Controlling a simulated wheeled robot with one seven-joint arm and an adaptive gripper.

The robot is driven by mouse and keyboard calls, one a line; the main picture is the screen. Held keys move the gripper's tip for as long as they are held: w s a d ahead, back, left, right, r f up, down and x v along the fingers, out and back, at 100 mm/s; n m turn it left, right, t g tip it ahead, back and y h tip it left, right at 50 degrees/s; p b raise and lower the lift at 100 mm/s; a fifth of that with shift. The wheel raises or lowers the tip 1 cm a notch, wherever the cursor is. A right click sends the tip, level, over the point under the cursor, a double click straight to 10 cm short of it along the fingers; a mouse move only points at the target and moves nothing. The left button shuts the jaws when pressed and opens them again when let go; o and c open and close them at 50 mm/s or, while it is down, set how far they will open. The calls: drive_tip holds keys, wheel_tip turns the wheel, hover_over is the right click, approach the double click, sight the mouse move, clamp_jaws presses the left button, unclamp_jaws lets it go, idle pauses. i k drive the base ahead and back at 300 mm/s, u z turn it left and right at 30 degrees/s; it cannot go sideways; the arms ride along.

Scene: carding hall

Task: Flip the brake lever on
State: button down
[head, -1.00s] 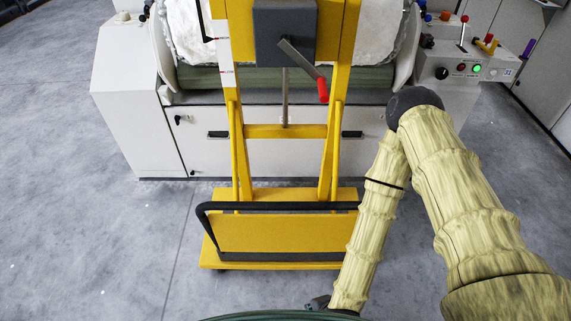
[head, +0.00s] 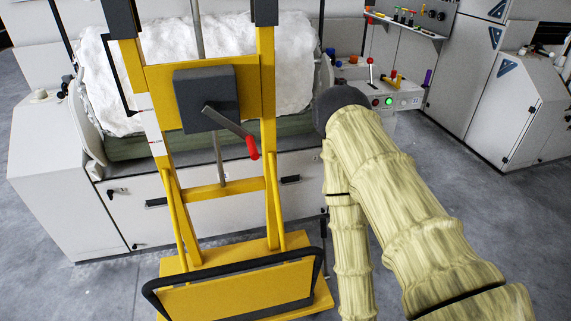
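A control box (head: 368,98) stands at the right end of the carding machine in the head view. An upright lever with a red knob (head: 370,63) rises from its top. A yellow handle with a red part (head: 396,79) sits to the right of it. I cannot tell which of them is the brake lever, nor read any marking. The box's front has a dark knob and a lit green button (head: 388,101). My arm is folded in front, at the lower right. My gripper is out of view.
A yellow lift trolley (head: 218,190) with a red-handled crank (head: 252,147) stands in front of the machine (head: 150,210), left of my arm. White fibre (head: 235,60) lies on the machine. A shelf (head: 405,25) holds small coloured items. Grey floor is open at the right.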

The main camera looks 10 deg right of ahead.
sight(323, 224)
drive_tip(key=z, duration=0.3)
drive_tip(key=k, duration=1.3)
drive_tip(key=z, duration=0.25)
drive_tip(key=i, duration=0.7)
drive_tip(key=z, duration=0.45)
drive_tip(key=i, duration=0.8)
drive_tip(key=u, duration=0.45)
